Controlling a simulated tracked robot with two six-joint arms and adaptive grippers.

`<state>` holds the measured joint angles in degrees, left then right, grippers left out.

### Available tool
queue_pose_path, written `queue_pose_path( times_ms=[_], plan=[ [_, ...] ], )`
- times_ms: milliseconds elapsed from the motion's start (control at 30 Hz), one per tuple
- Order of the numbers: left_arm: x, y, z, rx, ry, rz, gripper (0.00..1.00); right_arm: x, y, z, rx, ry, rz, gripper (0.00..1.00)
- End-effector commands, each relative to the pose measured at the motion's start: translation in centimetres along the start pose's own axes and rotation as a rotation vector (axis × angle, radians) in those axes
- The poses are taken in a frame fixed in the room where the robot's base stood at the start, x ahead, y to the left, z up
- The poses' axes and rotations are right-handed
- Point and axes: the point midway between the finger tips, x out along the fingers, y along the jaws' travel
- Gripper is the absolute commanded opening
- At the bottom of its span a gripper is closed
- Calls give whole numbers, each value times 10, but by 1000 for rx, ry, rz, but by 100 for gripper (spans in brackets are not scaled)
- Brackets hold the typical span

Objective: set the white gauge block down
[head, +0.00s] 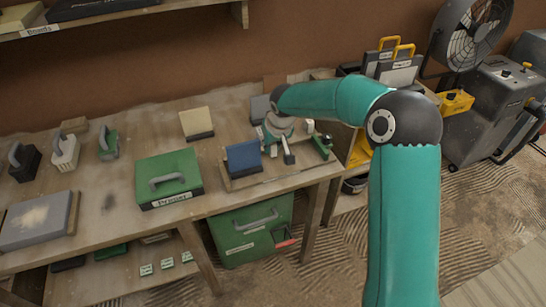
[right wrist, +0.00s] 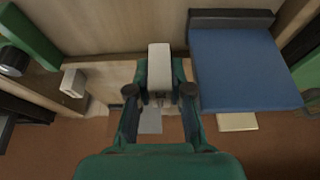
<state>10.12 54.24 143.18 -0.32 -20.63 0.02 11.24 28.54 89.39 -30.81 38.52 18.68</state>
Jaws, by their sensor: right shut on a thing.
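My right gripper (head: 276,140) is over the wooden board (head: 243,181) at the right end of the bench, just right of the blue block (head: 243,155). In the right wrist view its two fingers (right wrist: 159,92) are shut on the white gauge block (right wrist: 159,60), one on each side. Whether the block touches the board below cannot be told. In the head view the arm and gripper largely hide it. The blue block (right wrist: 245,68) stands right of the gripper in the right wrist view. My left gripper is not in view.
A smaller white block (head: 309,127) stands near a green device (head: 322,147) right of the gripper. A green case (head: 168,178) lies left of the board, and a beige block (head: 196,122) stands behind. Bare bench lies around the case.

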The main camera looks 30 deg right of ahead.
Motion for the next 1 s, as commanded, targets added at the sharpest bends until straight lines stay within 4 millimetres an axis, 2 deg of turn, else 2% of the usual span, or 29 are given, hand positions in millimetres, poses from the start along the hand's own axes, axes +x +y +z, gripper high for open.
queue_pose_path(
  times_ms=[167,433,833,867,900,1000],
  plan=[
    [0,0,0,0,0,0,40,11,0,4,0,0,0,0],
    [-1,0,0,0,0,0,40,44,-1,18,-1,-2,-1,0],
    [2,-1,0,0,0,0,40,50,-1,20,-1,1,-1,0],
    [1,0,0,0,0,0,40,49,-1,20,-1,1,-1,23],
    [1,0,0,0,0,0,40,49,-1,20,-1,1,-1,30],
    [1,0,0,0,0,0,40,49,-1,20,-1,0,-1,30]
  ],
)
